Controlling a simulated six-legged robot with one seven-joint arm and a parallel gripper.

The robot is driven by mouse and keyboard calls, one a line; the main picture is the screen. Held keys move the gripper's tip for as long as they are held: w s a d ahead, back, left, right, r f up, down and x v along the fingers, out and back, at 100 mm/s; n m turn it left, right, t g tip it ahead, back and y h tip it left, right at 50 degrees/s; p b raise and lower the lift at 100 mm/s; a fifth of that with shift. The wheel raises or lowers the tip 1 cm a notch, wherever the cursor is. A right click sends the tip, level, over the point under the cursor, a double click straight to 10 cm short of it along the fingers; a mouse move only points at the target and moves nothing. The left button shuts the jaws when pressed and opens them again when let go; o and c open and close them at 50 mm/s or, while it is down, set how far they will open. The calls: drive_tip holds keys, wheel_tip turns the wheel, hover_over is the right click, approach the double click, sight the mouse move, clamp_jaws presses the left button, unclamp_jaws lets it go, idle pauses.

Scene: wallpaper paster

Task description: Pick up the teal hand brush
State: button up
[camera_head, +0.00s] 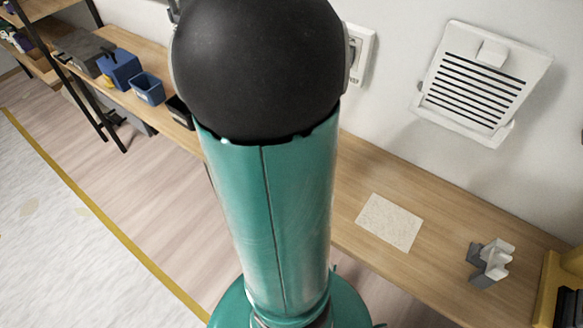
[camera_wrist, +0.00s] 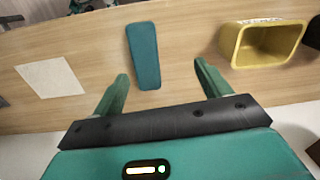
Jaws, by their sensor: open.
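The teal hand brush (camera_wrist: 143,55) lies on the wooden tabletop in the wrist view, a flat, long, rounded block. My gripper (camera_wrist: 162,70) is open and empty, its two teal fingers spread wide. In the wrist picture the brush shows just beyond the fingertips, between their lines and closer to the left finger. I see no contact between fingers and brush; the height gap is hard to judge. In the head view I cannot make out the brush or my gripper, and my arm blocks the middle of the picture.
A beige sheet (camera_wrist: 50,77) lies left of the brush. A yellow open container (camera_wrist: 234,46) stands to its right. In the head view, a grey-and-white object (camera_head: 490,263) stands on the wooden counter (camera_head: 350,170), with a wall vent (camera_head: 480,80) above. Blue bins (camera_head: 148,88) sit at left.

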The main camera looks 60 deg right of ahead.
drive_tip(key=shift+m+g, duration=0.3)
drive_tip(key=shift+m, duration=0.5)
drive_tip(key=s+f, duration=0.1)
drive_tip(key=f, duration=0.2)
drive_tip(key=s+d+f, duration=0.1)
drive_tip(key=f, duration=0.1)
drive_tip(key=s+d+f, duration=0.1)
drive_tip(key=f, duration=0.2)
drive_tip(key=shift+d+f, duration=0.2)
drive_tip(key=shift+f, duration=0.15)
drive_tip(key=shift+s+f, duration=0.1)
drive_tip(key=shift+f, duration=2.9)
drive_tip(key=c, duration=1.2)
drive_tip(key=shift+o, duration=0.2)
drive_tip(key=shift+r, duration=0.15)
